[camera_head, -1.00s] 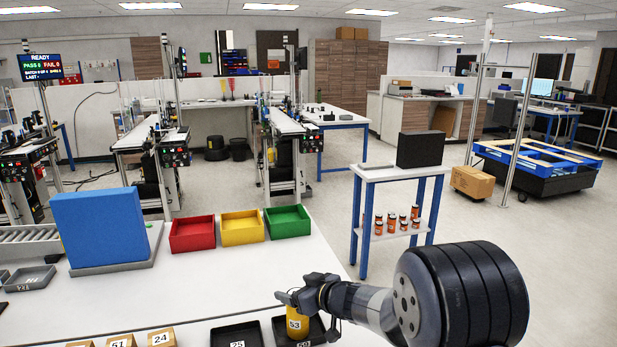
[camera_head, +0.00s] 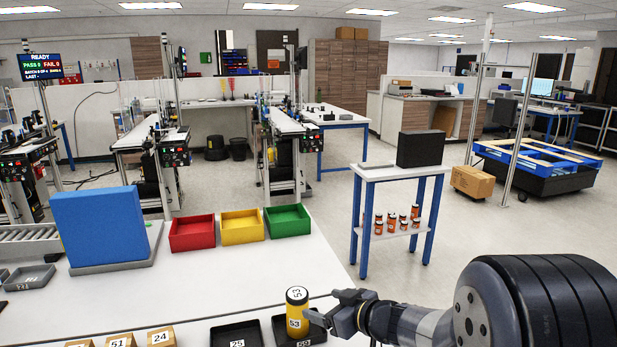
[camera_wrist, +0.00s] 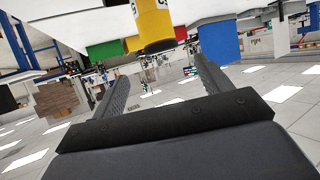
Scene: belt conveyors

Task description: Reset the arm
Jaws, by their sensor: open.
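My gripper (camera_head: 320,306) is at the lower right of the head view, at the right side of a yellow cylinder (camera_head: 297,322) with a white top and the number 53. The cylinder stands upright in the black tray marked 59 (camera_head: 318,336). In the wrist view, the two fingers of my gripper (camera_wrist: 160,72) are spread wide with nothing between them. The yellow cylinder (camera_wrist: 153,24) shows beyond the fingertips in that tilted, upside-down view.
A black tray marked 25 (camera_head: 237,336) and numbered boxes (camera_head: 160,337) line the table's front. Red (camera_head: 192,233), yellow (camera_head: 242,227) and green (camera_head: 287,222) bins and a blue block (camera_head: 100,228) stand farther back. The table between is clear.

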